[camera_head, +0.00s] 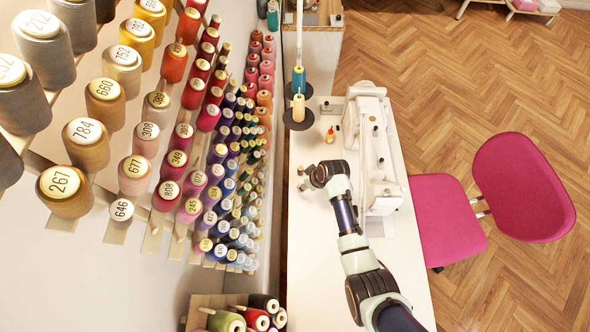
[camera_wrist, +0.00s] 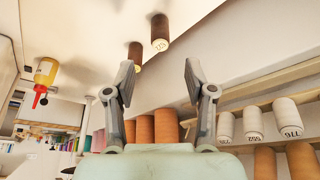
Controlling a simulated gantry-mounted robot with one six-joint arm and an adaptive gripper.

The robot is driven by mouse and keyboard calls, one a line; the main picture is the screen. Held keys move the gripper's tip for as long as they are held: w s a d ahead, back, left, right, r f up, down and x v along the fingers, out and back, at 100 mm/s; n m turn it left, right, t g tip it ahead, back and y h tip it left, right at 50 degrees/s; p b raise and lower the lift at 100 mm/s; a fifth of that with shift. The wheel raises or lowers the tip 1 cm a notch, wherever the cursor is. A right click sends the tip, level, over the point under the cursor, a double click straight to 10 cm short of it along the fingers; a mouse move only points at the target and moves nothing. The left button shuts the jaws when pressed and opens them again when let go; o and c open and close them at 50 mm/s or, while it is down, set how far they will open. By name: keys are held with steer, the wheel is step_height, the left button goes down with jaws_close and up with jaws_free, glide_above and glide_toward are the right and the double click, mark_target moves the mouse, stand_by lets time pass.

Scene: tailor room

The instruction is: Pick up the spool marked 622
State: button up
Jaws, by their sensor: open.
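My gripper (camera_wrist: 158,82) is open and empty in the wrist view, its two fingers spread apart. Beyond the fingertips are two brown spools, a nearer one (camera_wrist: 160,32) with a partly legible label and a smaller one (camera_wrist: 135,55). They appear to stand on the white table, which shows upside down here. I cannot read 622 for certain on any spool. In the head view my gripper (camera_head: 306,180) is low over the left part of the white table (camera_head: 315,245), partly hidden by my wrist.
Numbered spools fill the wall rack (camera_head: 150,200) on the left. A sewing machine (camera_head: 375,150) stands right of my arm. A small yellow bottle (camera_head: 330,135) with a red tip and a thread stand (camera_head: 298,120) are farther back. A pink chair (camera_head: 445,220) is at the right.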

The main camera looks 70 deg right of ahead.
steer(key=b+x, duration=0.1)
steer(key=x, duration=0.2)
steer(key=shift+r, duration=0.1)
steer(key=b+x, duration=0.1)
steer(key=x, duration=0.3)
steer(key=shift+a, duration=0.1)
steer(key=shift+w+f+b, duration=0.2)
steer(key=shift+f+b, duration=0.15)
steer(key=shift+f, duration=0.2)
steer(key=c, duration=0.9)
